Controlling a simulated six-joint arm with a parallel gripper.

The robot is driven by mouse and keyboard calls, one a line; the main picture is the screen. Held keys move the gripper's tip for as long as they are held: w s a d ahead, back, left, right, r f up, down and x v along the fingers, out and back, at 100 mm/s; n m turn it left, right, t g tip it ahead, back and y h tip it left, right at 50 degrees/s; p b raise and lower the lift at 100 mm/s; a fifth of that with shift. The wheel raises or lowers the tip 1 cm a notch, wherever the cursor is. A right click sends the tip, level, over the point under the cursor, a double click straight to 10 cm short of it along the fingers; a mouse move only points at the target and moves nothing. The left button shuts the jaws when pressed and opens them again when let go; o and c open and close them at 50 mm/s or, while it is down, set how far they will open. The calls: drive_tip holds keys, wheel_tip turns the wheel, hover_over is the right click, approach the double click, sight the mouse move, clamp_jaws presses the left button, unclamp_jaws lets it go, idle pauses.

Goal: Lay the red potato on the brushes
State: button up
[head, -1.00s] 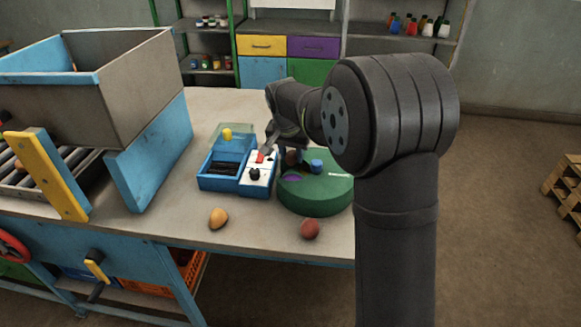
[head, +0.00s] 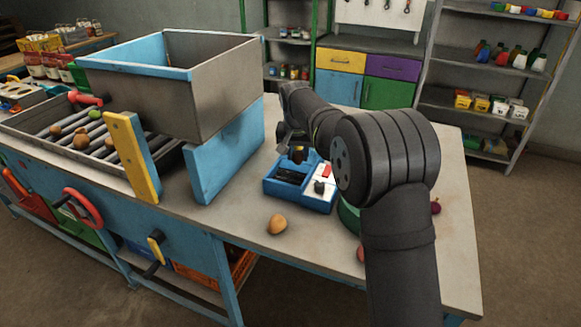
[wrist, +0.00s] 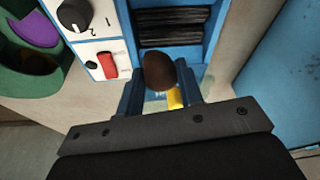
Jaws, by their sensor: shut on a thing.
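My gripper (wrist: 160,88) is shut on a dark reddish-brown potato (wrist: 158,72), held between its two blue fingers. In the head view the held potato (head: 298,154) hangs under my gripper (head: 296,150), at the far side of the blue box. The brushes (wrist: 170,27) are dark bristle rows in a bay of that box; they also show in the head view (head: 291,176). In the wrist view the potato overlaps the bay's edge nearest the fingers. Its exact height above the brushes cannot be told.
The white panel (head: 321,186) with a red switch and black knob adjoins the brush bay. A green round stand (head: 349,216) is mostly behind my arm. A yellow potato (head: 277,225) and a reddish one (head: 360,254) lie near the front edge. A large hopper (head: 200,90) stands left.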

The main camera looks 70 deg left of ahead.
drive_tip(key=shift+s+a+f, duration=0.25)
drive_tip(key=shift+s+f, duration=0.05)
drive_tip(key=shift+f, duration=0.6)
drive_tip(key=shift+s+a+f, duration=0.3)
drive_tip(key=shift+f, duration=0.6)
drive_tip(key=shift+s+a+f, duration=0.25)
drive_tip(key=shift+s+f, duration=0.05)
drive_tip(key=shift+f, duration=0.6)
drive_tip(key=shift+f, duration=0.15)
drive_tip(key=o, duration=0.9)
drive_tip(key=shift+o, duration=0.2)
drive_tip(key=v, duration=1.2)
